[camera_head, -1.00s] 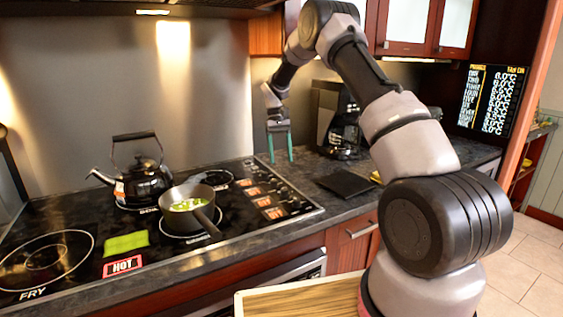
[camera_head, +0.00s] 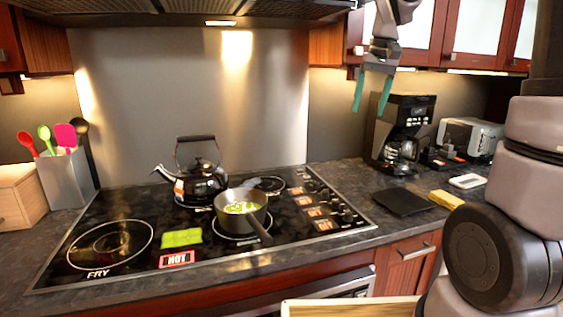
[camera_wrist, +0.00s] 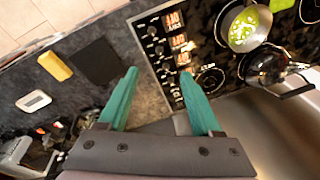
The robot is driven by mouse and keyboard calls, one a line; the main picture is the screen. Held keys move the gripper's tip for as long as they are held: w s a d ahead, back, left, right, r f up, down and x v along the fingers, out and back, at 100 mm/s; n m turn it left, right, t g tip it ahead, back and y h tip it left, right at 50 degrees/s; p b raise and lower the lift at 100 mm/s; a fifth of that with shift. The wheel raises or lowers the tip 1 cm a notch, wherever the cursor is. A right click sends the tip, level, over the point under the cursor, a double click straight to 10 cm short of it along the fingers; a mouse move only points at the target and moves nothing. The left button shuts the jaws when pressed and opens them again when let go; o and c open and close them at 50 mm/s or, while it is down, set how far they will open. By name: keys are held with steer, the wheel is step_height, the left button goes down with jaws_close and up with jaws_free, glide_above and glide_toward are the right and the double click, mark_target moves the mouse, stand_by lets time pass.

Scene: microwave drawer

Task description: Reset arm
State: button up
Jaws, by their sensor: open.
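My gripper (camera_head: 372,92) has two teal fingers and hangs high in front of the backsplash and upper cabinets, above the right end of the stove. Its fingers are spread, with nothing between them. In the wrist view my gripper (camera_wrist: 156,98) points down at the counter beside the stove controls, and the gap between the fingers is empty. The fingers touch nothing that I can see.
A stove (camera_head: 90,272) holds a kettle (camera_head: 203,186) and a pan (camera_head: 250,197) with green pieces. A coffee maker (camera_head: 400,130), toaster (camera_head: 472,137), dark board (camera_head: 403,202) and yellow sponge (camera_head: 446,199) stand right. Cabinets (camera_head: 488,35) and a hood (camera_head: 170,10) hang above.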

steer(key=s+d+r+m+t, duration=0.1)
steer(key=s+t, duration=0.1)
steer(key=s, duration=0.7)
steer(key=s+d+r+m+t, duration=0.1)
steer(key=s+t, duration=0.2)
steer(key=s, duration=0.7)
steer(key=shift+r+m+t+y, duration=0.25)
steer(key=shift+m+t+y, duration=0.05)
